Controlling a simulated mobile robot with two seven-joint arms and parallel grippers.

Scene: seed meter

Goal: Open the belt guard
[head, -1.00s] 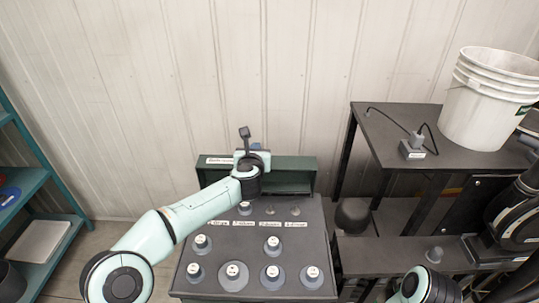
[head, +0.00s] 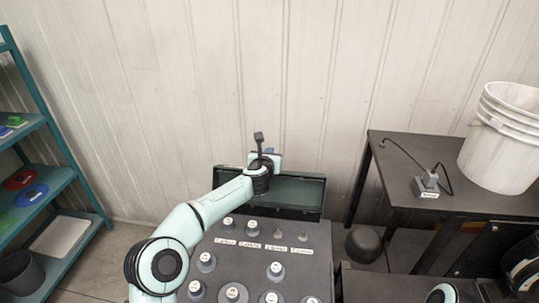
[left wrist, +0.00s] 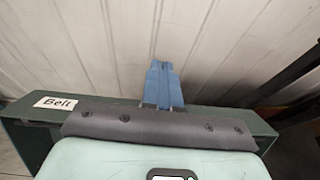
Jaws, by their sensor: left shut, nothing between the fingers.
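The belt guard (head: 300,192) is a long dark green box at the back edge of the dark seed meter table, by the wall. In the head view its dark face shows under a thin top edge. The guard (left wrist: 225,118) also crosses the left wrist view, with a white label reading "Belt" (left wrist: 55,102) at its left. My left gripper (head: 270,155) is over the guard's middle, its arm reaching across the table. In the left wrist view its blue fingers (left wrist: 163,85) are shut and empty, pointing past the guard toward the wall. Contact with the guard is unclear. My right gripper is out of view.
Several grey knobs with white caps (head: 275,270) and white labels (head: 249,245) cover the table top. A black bench (head: 400,158) at right holds a white bucket (head: 500,150) and a corded grey device (head: 428,183). A teal shelf (head: 60,190) stands at left.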

